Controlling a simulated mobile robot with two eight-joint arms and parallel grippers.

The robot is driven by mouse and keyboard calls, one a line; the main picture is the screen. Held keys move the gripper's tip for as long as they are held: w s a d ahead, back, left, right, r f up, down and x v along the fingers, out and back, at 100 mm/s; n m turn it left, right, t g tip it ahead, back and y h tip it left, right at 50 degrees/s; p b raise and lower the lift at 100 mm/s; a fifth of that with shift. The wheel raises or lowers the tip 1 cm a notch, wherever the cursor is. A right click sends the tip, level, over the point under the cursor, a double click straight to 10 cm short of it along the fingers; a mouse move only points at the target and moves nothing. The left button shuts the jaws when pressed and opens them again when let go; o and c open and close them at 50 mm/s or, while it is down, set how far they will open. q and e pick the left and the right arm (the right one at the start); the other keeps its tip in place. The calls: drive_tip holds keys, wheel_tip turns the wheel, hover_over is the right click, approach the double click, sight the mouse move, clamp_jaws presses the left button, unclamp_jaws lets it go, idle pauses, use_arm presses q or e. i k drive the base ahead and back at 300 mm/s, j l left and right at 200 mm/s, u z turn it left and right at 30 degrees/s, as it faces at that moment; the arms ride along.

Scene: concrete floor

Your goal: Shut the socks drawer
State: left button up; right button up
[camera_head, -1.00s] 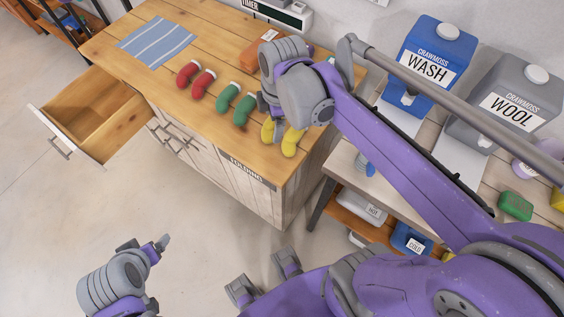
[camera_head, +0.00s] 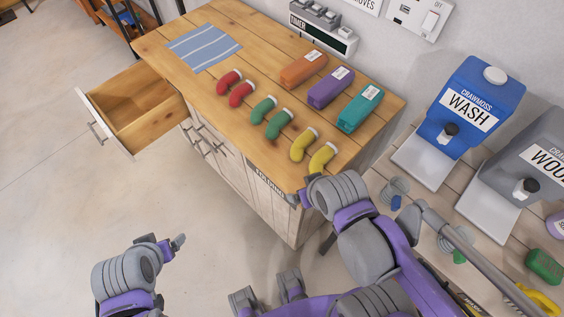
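An open wooden drawer (camera_head: 128,92) sticks out at the left end of the wooden folding counter (camera_head: 176,53). Its inside looks empty, and its white front (camera_head: 103,122) carries a metal bar handle (camera_head: 96,132). No label on it is readable. On the counter lie a red pair of socks (camera_head: 241,93), a green pair (camera_head: 278,124) and a yellow pair (camera_head: 322,157). My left gripper (camera_head: 163,242) is below the drawer in the picture, apart from it and empty. My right gripper (camera_head: 303,189) is by the counter's front right corner, holding nothing visible; its finger gap is unclear.
A striped blue cloth (camera_head: 204,47) and orange (camera_head: 303,69), purple (camera_head: 330,88) and teal (camera_head: 360,108) boxes lie on the counter. A timer (camera_head: 322,32) stands behind. Wash (camera_head: 470,105) and wool (camera_head: 535,150) dispensers stand right. Floor before the drawer is clear.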

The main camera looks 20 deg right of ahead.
sight(136, 107)
drive_tip(key=k+j+u, duration=0.1)
drive_tip(key=j, duration=0.4)
drive_tip(key=k+j, duration=0.15)
drive_tip(key=j, duration=0.3)
drive_tip(key=k+j+u, duration=0.15)
drive_tip(key=j, duration=0.35)
drive_tip(key=i+j, duration=0.1)
drive_tip(key=i, duration=0.25)
drive_tip(key=i+j+z, duration=0.1)
drive_tip(key=i, duration=0.25)
